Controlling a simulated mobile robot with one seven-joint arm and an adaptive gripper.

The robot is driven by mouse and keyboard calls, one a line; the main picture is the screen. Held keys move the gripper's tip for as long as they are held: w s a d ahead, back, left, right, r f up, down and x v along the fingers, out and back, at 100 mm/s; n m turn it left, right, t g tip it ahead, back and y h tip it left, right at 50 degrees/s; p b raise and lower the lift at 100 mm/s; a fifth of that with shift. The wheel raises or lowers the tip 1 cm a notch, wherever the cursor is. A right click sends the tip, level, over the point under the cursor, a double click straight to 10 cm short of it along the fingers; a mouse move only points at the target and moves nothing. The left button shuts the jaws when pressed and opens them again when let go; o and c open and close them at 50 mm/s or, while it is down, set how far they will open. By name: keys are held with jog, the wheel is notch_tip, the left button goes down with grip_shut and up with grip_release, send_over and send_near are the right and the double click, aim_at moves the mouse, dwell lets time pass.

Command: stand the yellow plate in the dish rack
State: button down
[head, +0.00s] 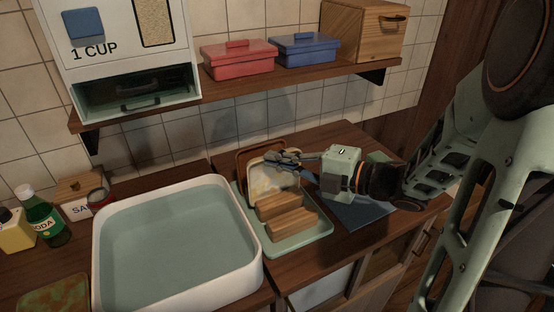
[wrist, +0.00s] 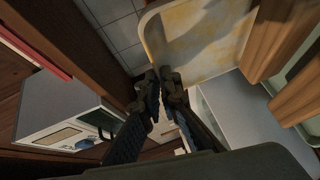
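The yellow plate (head: 262,181), squarish and cream with yellow mottling, stands near upright at the back of the dish rack (head: 322,238). The rack is a pale green tray with wooden blocks (head: 290,223). The plate's face also fills the top of the wrist view (wrist: 205,35). My gripper (head: 284,160) reaches in from the right at the plate's upper right edge. In the wrist view my gripper's fingertips (wrist: 163,77) are close together at the plate's corner, seemingly pinching its rim. The plate's lower edge is hidden behind the blocks.
A brown board or plate (head: 246,153) stands just behind the yellow plate. A white-rimmed basin (head: 255,258) lies left of the rack. A shelf (head: 235,88) with red (head: 238,60) and blue (head: 304,50) boxes hangs above. A dark blue mat (head: 365,214) lies to the right.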

jog(key=shift+f, duration=0.25)
jog(key=shift+f+b, duration=0.2)
jog(key=shift+b, duration=0.3)
jog(key=shift+f+b, duration=0.5)
jog(key=shift+b, duration=0.1)
dwell(0.5)
jog(key=c, duration=2.6)
grip_release()
jog(key=shift+c, duration=0.2)
jog(key=o, duration=0.6)
jog(key=shift+c, duration=0.2)
jog(key=shift+d, duration=0.1)
jog(key=v, duration=1.2)
